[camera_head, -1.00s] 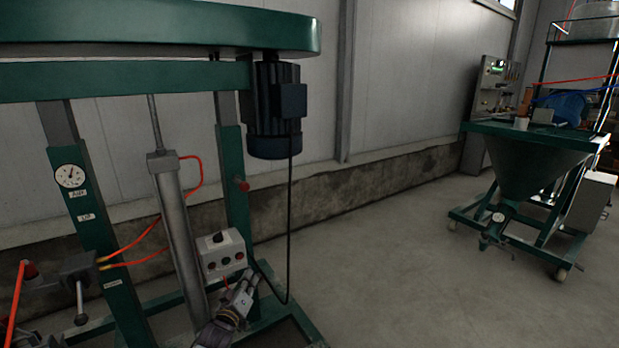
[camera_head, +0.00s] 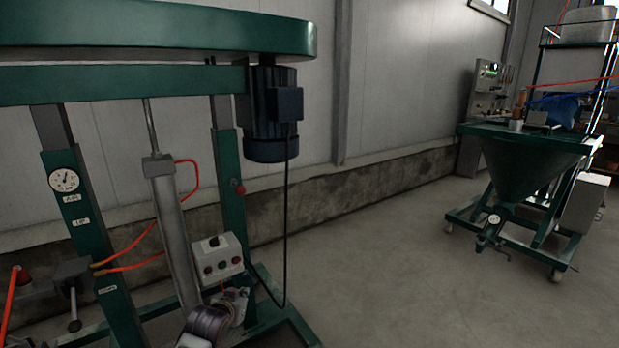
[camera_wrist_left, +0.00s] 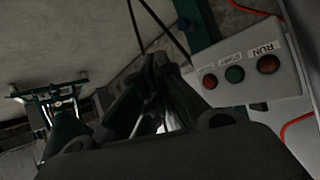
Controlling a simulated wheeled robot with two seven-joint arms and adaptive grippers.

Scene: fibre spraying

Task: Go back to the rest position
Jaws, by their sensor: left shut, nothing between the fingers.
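My left gripper (camera_head: 236,297) shows at the bottom of the head view, just below the white control box (camera_head: 217,259) on the green machine (camera_head: 88,226). Its fingers are shut with nothing between them, and it also shows in the left wrist view (camera_wrist_left: 160,66). In the wrist view, the control box (camera_wrist_left: 243,74) lies to the right of the fingertips, with a red, a green and a brown-red button; labels reading RUN and START show beside them. The gripper is apart from the buttons. My right gripper is not in view.
A blue-grey motor (camera_head: 272,108) hangs from the machine with a dark cable. A metal cylinder (camera_head: 172,230) with orange hoses stands left of the box. A green wheeled hopper (camera_head: 527,160) stands at the right. The concrete floor (camera_head: 385,265) between is clear.

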